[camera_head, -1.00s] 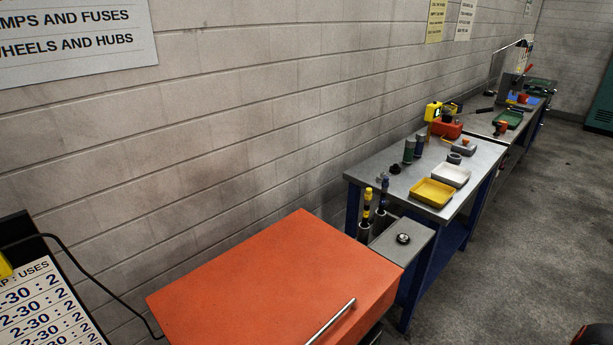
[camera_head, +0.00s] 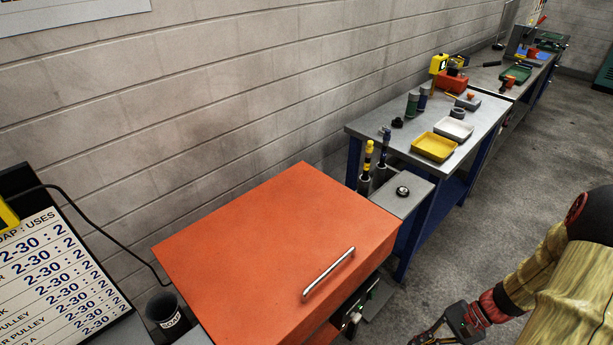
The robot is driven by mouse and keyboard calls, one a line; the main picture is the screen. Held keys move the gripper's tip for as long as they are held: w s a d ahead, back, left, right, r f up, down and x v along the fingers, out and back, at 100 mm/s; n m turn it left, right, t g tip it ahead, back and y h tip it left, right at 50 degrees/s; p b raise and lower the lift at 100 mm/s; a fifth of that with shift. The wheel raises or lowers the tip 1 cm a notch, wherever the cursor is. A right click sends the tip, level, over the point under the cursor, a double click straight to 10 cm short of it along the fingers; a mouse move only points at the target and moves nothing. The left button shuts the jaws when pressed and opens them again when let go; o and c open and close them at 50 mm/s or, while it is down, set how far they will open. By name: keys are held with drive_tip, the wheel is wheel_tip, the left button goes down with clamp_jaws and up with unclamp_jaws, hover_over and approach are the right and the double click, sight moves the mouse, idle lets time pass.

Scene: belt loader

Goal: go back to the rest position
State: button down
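My arm shows at the lower right of the head view, a yellowish-brown sleeve with red and black joints. My gripper (camera_head: 428,338) is at the bottom edge, over the concrete floor, to the right of the orange cabinet and apart from it. The picture edge cuts it off, so I cannot tell whether its fingers are open or shut. I see nothing clearly held in it.
The orange cabinet (camera_head: 262,245) has a metal handle (camera_head: 329,274). Behind it, a blue-legged bench (camera_head: 398,144) carries a yellow tray (camera_head: 433,147) and a white tray (camera_head: 454,128). The floor at right is clear.

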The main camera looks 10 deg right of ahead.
drive_tip(key=a+r+n+t+h, duration=0.3)
drive_tip(key=a+r+n+h, duration=0.1)
drive_tip(key=r, duration=1.1)
drive_tip(key=s+a+r+n+t+h, duration=0.1)
drive_tip(key=a+r+n+t+h, duration=0.2)
drive_tip(key=r, duration=1.3)
drive_tip(key=a+n+h, duration=0.2)
drive_tip(key=a+n, duration=0.2)
drive_tip(key=a, duration=0.2)
drive_tip(key=shift+a+r, duration=0.2)
drive_tip(key=shift+a, duration=0.1)
drive_tip(key=shift+s, duration=0.1)
